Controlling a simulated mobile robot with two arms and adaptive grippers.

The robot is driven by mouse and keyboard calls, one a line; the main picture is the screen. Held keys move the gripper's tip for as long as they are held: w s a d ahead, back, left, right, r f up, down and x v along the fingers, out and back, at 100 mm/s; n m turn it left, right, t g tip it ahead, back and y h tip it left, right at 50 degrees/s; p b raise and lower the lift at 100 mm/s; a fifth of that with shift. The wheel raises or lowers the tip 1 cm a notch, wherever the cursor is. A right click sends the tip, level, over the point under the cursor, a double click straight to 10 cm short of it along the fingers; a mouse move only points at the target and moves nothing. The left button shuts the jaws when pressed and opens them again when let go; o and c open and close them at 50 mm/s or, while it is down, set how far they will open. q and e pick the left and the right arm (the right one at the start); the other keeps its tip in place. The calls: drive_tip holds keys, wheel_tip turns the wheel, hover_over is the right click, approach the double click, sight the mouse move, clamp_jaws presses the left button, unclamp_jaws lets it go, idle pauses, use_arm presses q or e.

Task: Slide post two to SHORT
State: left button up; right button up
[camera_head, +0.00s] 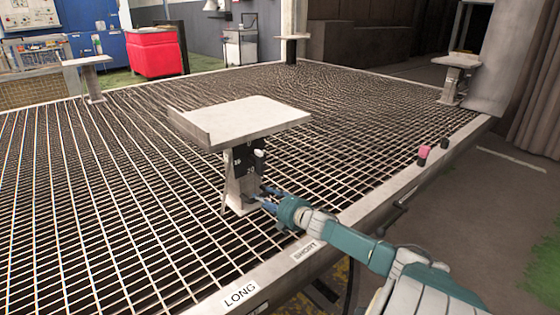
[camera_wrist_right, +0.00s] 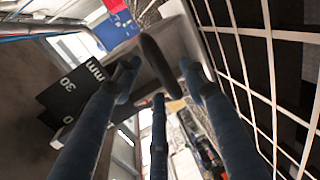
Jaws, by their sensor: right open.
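A post (camera_head: 239,187) with a wide pale tabletop (camera_head: 245,118) stands upright on the grating, behind the front rail. Its number cannot be read, so I cannot tell whether it is post two. A SHORT label (camera_head: 306,251) and a LONG label (camera_head: 240,294) are on the front rail, SHORT farther right. My right gripper (camera_head: 268,196) is open at the lower right side of this post. In the right wrist view, a dark elongated handle (camera_wrist_right: 160,66) lies between or just beyond my blue fingers; contact cannot be told. My left gripper is not in view.
A black plate with "30 mm" (camera_wrist_right: 70,88) shows left in the wrist view. Other posts stand at the far left (camera_head: 92,82), the back (camera_head: 291,50) and the right (camera_head: 451,84). Grating left is clear.

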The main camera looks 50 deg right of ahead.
drive_tip(key=v, duration=0.8)
drive_tip(key=shift+s+r, duration=0.2)
drive_tip(key=shift+s, duration=0.2)
